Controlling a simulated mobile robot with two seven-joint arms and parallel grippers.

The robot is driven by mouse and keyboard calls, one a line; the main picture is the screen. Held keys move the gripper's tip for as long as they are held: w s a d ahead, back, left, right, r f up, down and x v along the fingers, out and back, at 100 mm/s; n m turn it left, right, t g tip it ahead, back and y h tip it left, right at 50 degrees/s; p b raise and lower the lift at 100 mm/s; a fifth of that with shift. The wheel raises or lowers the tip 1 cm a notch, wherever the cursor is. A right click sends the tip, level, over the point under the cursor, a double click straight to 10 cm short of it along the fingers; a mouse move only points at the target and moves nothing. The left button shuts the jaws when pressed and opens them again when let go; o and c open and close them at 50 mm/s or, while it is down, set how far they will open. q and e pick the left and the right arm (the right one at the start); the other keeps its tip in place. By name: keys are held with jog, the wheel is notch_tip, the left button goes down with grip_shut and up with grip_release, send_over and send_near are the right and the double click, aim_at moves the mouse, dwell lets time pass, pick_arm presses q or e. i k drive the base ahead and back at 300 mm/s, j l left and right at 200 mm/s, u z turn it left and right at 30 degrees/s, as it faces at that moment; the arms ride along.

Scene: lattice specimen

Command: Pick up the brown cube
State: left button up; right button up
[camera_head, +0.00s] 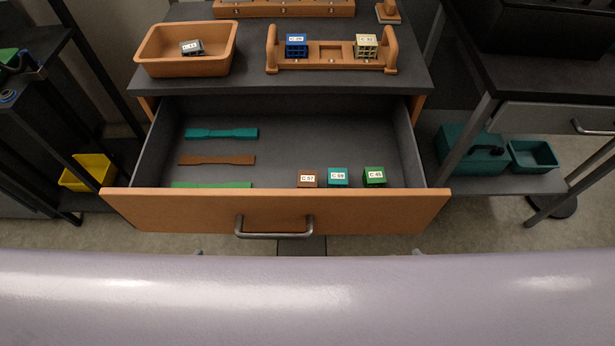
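The brown cube (307,180) sits in the open drawer (290,125), near the front panel and right of the middle. It has a white label that seems to read C 57. Its lower part is hidden behind the drawer front. A teal cube (338,179) and a green cube (374,179) stand in a row to its right, with small gaps between them. Neither of my grippers shows in the head view.
Teal, brown and green flat bars lie at the drawer's left. On the top above stand an orange bin (187,65) and a handled rack (331,69) with blue and pale yellow cubes. The drawer front (180,212) carries a metal handle (274,234).

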aim_at(306, 179)
jog(key=k+l, duration=0.2)
jog(key=l, duration=0.25)
jog(key=k+l, duration=0.25)
jog(key=l, duration=0.2)
jog(key=k+l+u, duration=0.1)
jog(key=l, duration=0.35)
jog(key=k+l, duration=0.35)
